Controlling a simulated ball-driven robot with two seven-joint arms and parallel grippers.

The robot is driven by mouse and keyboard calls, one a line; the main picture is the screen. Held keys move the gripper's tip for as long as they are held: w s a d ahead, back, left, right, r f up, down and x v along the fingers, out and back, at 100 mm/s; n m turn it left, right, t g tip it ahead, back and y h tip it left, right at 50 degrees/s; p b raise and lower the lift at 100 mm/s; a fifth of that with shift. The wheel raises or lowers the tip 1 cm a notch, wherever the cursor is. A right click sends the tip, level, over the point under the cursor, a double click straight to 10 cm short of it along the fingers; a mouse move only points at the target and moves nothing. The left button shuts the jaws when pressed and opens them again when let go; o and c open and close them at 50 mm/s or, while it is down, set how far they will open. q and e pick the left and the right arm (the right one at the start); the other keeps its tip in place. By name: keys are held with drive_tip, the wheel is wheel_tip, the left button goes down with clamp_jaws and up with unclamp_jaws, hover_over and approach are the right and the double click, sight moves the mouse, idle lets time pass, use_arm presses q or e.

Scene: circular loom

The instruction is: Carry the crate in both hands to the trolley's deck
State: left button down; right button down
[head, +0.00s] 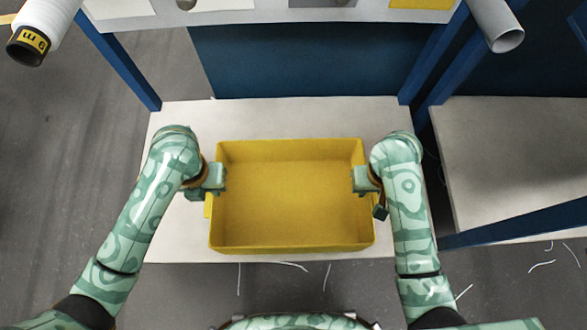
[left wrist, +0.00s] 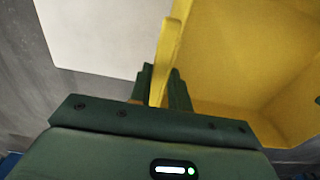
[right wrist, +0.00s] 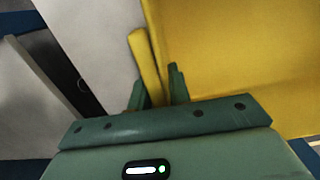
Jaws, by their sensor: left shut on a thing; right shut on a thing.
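The yellow crate (head: 292,244) is empty and sits in the middle of the head view, over a pale shelf or deck. I cannot tell whether it rests on that surface or is held above it. My left gripper (head: 214,180) is shut on the crate's left side; in the left wrist view its fingers (left wrist: 160,88) stand on both sides of a yellow handle or rim piece. My right gripper (head: 363,179) is shut on the crate's right side; in the right wrist view its fingers (right wrist: 155,88) straddle a similar yellow piece. I cannot make out a trolley for certain.
The pale surface (head: 185,120) under the crate has blue posts (head: 120,65) at its back corners and a dark blue panel (head: 300,62) behind. A second pale surface (head: 510,150) stands at the right. White thread scraps (head: 290,265) lie on the grey floor (head: 60,170).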

use_arm(q)
drive_tip(key=shift+w+r, duration=0.1)
drive_tip(key=shift+w, duration=0.1)
use_arm(e)
drive_tip(key=shift+w+r, duration=0.1)
drive_tip(key=shift+w, duration=0.05)
